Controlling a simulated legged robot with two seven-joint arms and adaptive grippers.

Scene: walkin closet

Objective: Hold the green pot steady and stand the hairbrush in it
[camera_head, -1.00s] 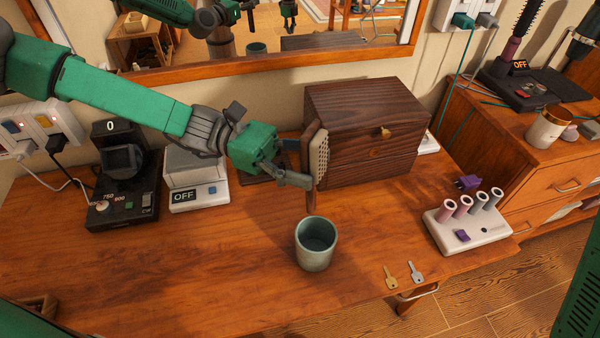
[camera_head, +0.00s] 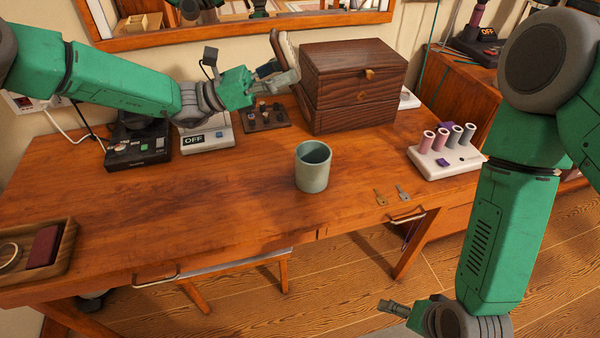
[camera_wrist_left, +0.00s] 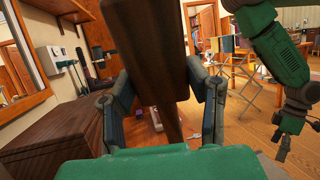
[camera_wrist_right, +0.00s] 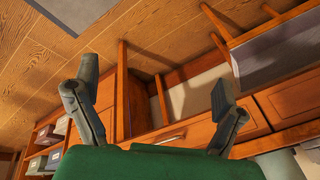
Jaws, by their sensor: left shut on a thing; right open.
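The green pot (camera_head: 312,172) stands upright and looks empty on the wooden table, with no gripper touching it. My left gripper (camera_head: 284,79) is shut on the hairbrush (camera_head: 284,48), holding it in the air behind and left of the pot, close to the dark wooden box. The brush is tilted, head up; its handle is mostly hidden in the head view. The left wrist view shows the brush's dark back (camera_wrist_left: 152,45) between the fingers and its handle (camera_wrist_left: 171,125). My right gripper (camera_head: 392,308) is open and empty, low in front of the table; its spread fingers (camera_wrist_right: 155,105) show in the right wrist view.
The dark wooden box (camera_head: 355,85) stands behind the pot. A white holder with several tubes (camera_head: 445,160) is at the right, and two keys (camera_head: 392,196) lie near the front edge. A wooden tray (camera_head: 62,250) is at the left. The table left of the pot is clear.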

